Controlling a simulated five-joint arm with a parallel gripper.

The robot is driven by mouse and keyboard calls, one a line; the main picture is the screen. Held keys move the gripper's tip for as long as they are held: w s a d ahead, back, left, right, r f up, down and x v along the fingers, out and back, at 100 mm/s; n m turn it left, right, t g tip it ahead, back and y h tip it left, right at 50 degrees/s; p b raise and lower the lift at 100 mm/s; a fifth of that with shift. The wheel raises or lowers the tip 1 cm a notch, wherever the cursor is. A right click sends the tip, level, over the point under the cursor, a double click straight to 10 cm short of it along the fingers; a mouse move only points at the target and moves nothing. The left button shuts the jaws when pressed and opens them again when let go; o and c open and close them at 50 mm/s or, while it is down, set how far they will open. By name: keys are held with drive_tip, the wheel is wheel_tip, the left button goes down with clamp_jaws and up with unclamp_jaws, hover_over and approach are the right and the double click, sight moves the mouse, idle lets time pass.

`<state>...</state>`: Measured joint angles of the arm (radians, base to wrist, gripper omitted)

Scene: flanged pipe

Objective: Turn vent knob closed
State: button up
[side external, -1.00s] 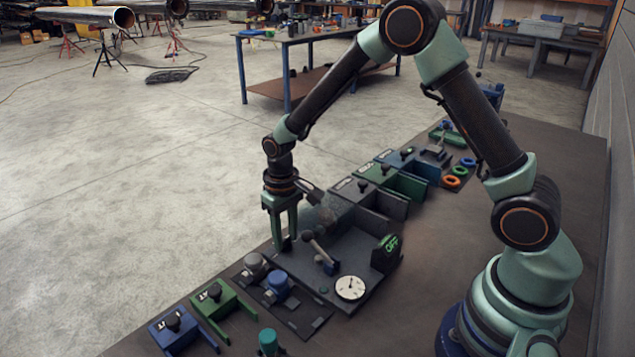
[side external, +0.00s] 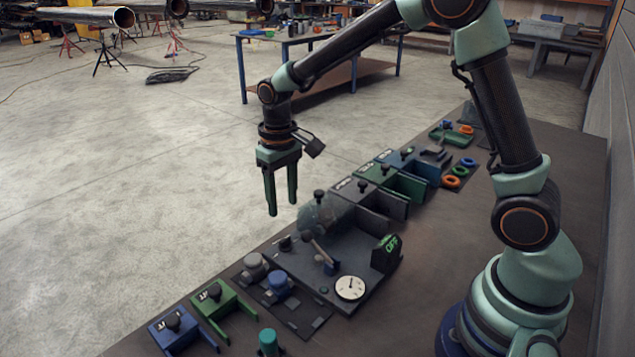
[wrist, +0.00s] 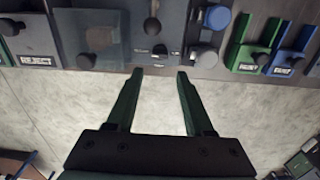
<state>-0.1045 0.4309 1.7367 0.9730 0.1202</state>
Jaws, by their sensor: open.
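A dark plate (side external: 330,288) on the bench carries a small black knob (side external: 285,242) near its far left edge, likely the vent knob. It also shows in the wrist view (wrist: 160,50), ahead of the fingertips. How far it is turned is too small to tell. Beside it stands a ball-ended lever (side external: 317,250). The plate also holds a white dial gauge (side external: 350,288) and a black block with a green lit "OFF" sign (side external: 386,252). My gripper (side external: 282,208) is open and empty, above and beyond the plate's far edge. Its fingers (wrist: 160,72) point down, apart from the knob.
A clear smoky cover with a black knob (side external: 319,196) stands behind the lever. Grey (side external: 255,266) and blue (side external: 278,283) cylinders and green (side external: 220,302) and blue (side external: 174,333) brackets sit nearer. Bays line the bench behind. Open floor lies left.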

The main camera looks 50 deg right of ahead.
drive_tip(key=shift+r, duration=1.3)
drive_tip(key=s+d+r+t, duration=0.2)
drive_tip(key=s+r, duration=0.3)
drive_tip(key=s, duration=0.2)
drive_tip(key=s+d+r+t, duration=0.2)
drive_tip(key=s+r+t, duration=0.1)
drive_tip(key=s+r, duration=0.2)
drive_tip(key=s, duration=0.2)
drive_tip(key=shift+s+d+t, duration=0.25)
drive_tip(key=shift+s+t, duration=0.05)
